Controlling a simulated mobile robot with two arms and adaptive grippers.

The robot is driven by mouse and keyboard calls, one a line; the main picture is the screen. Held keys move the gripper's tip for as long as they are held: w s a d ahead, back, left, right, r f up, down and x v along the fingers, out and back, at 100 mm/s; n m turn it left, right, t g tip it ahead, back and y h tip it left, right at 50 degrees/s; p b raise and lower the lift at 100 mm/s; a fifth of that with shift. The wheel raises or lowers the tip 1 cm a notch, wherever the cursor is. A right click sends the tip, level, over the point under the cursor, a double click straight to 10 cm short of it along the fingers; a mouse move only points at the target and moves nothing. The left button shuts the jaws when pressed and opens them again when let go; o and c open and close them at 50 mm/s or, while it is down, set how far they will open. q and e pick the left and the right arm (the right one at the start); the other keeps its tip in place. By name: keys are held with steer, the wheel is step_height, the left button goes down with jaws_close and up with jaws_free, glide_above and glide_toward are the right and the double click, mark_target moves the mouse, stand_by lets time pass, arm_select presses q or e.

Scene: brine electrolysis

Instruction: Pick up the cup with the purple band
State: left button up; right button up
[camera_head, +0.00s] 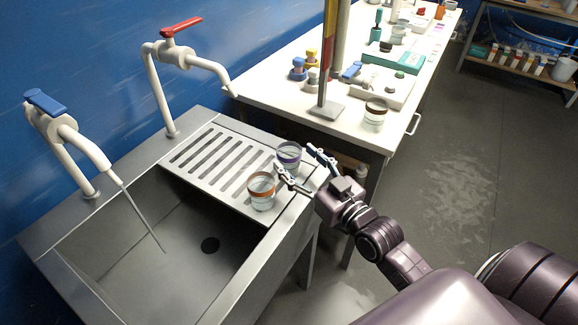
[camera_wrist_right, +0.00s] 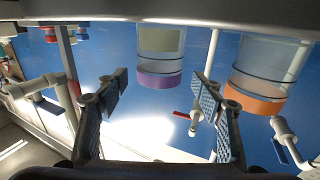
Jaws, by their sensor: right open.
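The cup with the purple band (camera_head: 289,156) stands upright on the sink's slotted drainboard, near its right edge. In the right wrist view, which looks upside down, the purple-banded cup (camera_wrist_right: 160,62) shows between and beyond the two fingers. My right gripper (camera_head: 298,162) is open at the drainboard's right edge, with its fingers pointing toward this cup. In the head view one finger overlaps the cup's lower part; I cannot tell whether they touch. The space between the fingers looks empty in the right wrist view (camera_wrist_right: 157,95). My left gripper is not in view.
An orange-banded cup (camera_head: 261,192) stands close by on the drainboard (camera_head: 215,165), in front of the purple one. The sink basin (camera_head: 150,240) and two taps are to the left. The white bench (camera_head: 285,85) behind holds a stand, another banded cup (camera_head: 375,112) and labware.

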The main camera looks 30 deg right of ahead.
mark_target(296, 160)
steer(key=w, duration=0.2)
steer(key=shift+w+a+f+b, duration=0.15)
steer(key=shift+w+f+b, duration=0.05)
steer(key=shift+w+b, duration=0.15)
steer(key=shift+w, duration=0.45)
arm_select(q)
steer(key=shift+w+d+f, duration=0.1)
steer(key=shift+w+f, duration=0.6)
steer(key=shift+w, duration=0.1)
arm_select(e)
steer(key=shift+r, duration=0.1)
steer(key=c, duration=1.4)
